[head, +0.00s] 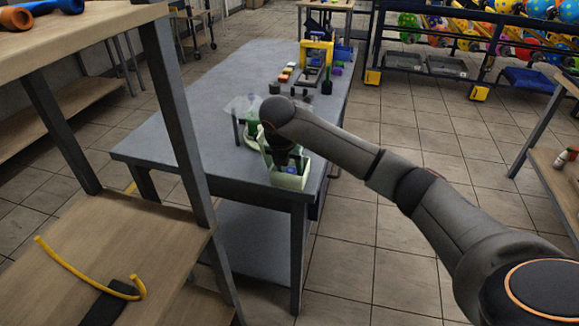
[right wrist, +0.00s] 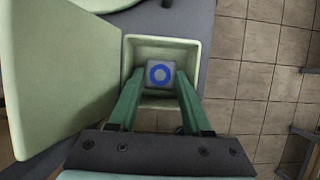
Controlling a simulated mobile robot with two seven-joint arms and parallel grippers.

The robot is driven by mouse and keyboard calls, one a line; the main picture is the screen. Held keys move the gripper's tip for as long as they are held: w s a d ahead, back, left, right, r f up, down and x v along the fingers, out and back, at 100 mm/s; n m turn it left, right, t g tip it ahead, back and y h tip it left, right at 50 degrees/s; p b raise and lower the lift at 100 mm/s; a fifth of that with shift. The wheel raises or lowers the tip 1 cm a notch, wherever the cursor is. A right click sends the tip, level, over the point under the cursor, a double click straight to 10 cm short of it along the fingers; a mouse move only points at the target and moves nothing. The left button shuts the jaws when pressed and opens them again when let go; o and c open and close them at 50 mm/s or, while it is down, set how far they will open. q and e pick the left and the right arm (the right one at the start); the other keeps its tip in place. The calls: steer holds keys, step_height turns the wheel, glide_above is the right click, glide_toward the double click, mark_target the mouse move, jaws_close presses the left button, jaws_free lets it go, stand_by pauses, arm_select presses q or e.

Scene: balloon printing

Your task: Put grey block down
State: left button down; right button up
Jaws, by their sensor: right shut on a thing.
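The grey block (right wrist: 151,84) has a blue ring on its top face and sits between the fingertips of my right gripper (right wrist: 160,76). The green fingers are shut on it. In the right wrist view, the block is over or inside the opening of a pale green box (right wrist: 194,50); its exact height cannot be told. In the head view, this box (head: 289,182) stands at the near right corner of the grey table, and my right gripper (head: 284,158) points down into it, partly hidden by my arm. My left gripper is not in view.
A large pale green panel (right wrist: 55,75) flanks the box at left. The grey table (head: 190,145) has free room on its left. Small dark and coloured pieces and a yellow-framed device (head: 317,55) stand farther back. A wooden shelf (head: 130,245) is at near left.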

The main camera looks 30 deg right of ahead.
steer(key=o, duration=0.8)
steer(key=shift+o, duration=0.2)
steer(key=shift+r, duration=0.15)
